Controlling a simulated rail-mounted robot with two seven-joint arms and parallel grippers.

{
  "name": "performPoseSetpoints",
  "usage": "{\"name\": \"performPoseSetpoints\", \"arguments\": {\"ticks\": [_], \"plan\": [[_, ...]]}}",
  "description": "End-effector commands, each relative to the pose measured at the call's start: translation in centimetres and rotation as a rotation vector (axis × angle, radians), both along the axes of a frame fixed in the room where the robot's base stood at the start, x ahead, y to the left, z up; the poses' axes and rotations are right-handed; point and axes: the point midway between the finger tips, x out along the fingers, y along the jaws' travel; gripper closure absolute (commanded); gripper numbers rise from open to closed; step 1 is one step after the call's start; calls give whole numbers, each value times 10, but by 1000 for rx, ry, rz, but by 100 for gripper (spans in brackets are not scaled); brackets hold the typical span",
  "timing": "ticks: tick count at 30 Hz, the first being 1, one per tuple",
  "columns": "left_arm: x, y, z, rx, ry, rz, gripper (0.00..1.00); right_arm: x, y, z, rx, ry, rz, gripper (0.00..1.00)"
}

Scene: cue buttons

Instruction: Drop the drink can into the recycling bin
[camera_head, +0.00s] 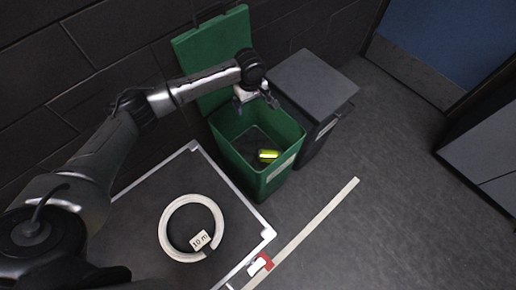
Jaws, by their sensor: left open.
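A yellow-green drink can (268,156) lies inside the green recycling bin (236,157), near its front right wall. The bin's green lid stands open against the back wall. My left gripper (257,105) is above the bin's opening, near its back rim. It is open and empty, apart from the can below. My right gripper does not show.
A dark grey bin with a closed lid (314,84) stands right beside the green one. A dark table (142,225) with a pale edge holds a white coil (164,232) labelled "10 m". A pale strip (318,221) runs along the floor.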

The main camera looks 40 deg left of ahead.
Motion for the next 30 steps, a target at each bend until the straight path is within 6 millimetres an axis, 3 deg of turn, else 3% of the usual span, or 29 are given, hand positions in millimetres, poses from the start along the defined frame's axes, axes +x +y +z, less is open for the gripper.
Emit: {"name": "performPoseSetpoints", "arguments": {"ticks": [6,25,30], "plan": [[0,0,12,0,1,0,2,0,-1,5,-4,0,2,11],[0,0,13,0,1,-5,2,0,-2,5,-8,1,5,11],[0,0,13,0,0,-140,2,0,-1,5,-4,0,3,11]]}}
